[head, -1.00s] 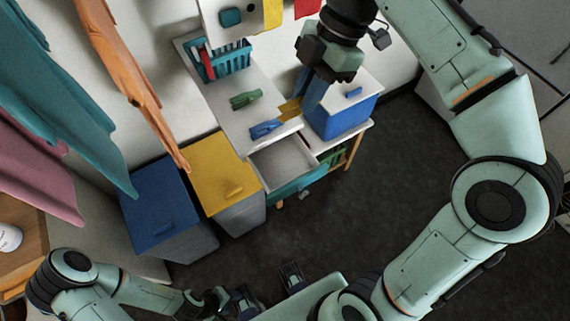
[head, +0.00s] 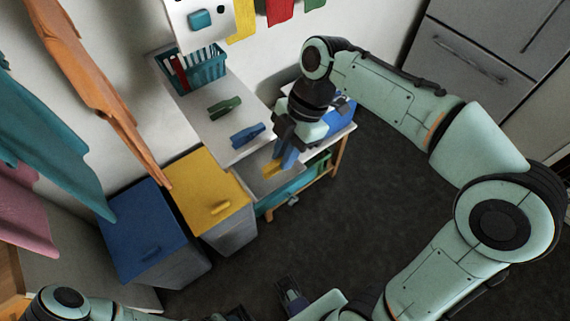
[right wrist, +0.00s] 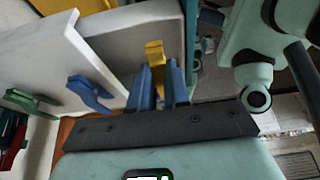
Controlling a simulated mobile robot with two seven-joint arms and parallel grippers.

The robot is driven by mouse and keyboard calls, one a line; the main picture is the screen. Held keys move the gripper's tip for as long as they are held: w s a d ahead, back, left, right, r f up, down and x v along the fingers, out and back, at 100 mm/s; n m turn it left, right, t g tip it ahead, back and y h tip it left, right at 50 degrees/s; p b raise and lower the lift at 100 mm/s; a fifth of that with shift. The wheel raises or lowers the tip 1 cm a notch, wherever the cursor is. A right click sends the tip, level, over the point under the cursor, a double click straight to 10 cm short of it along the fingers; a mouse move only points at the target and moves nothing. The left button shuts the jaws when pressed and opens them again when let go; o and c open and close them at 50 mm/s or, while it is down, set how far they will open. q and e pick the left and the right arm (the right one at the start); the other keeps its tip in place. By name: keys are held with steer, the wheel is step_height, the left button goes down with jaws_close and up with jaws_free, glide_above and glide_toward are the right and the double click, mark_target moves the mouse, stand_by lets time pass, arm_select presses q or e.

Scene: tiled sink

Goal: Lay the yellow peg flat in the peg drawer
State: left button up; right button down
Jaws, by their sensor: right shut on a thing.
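The yellow peg (head: 272,169) is held between the blue fingertips of my right gripper (head: 284,160). In the right wrist view the peg (right wrist: 155,52) sticks out past the two fingers (right wrist: 159,80). The open peg drawer has a pale inside and a teal front (head: 300,190); the peg and gripper appear over its opening in the head view. I cannot tell whether the peg touches the drawer floor. Part of the drawer is hidden behind the gripper. My left gripper (head: 268,303) is partly in view at the bottom edge, and its jaw opening is unclear.
A green peg (head: 225,107) and a blue peg (head: 247,135) lie on the white counter. A teal basket (head: 200,73) stands behind them. A blue box (head: 341,108) is right of my gripper. Yellow-lidded (head: 212,190) and blue-lidded (head: 145,232) bins stand left of the drawer.

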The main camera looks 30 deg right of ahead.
mark_target(285, 174)
step_height(285, 174, down, 4)
steer(key=shift+f+b, duration=0.2)
steer(key=shift+b, duration=0.15)
steer(key=c, duration=1.5)
jaws_free()
steer(key=shift+f, duration=0.2)
steer(key=shift+o, duration=0.6)
steer(key=shift+r, duration=0.1)
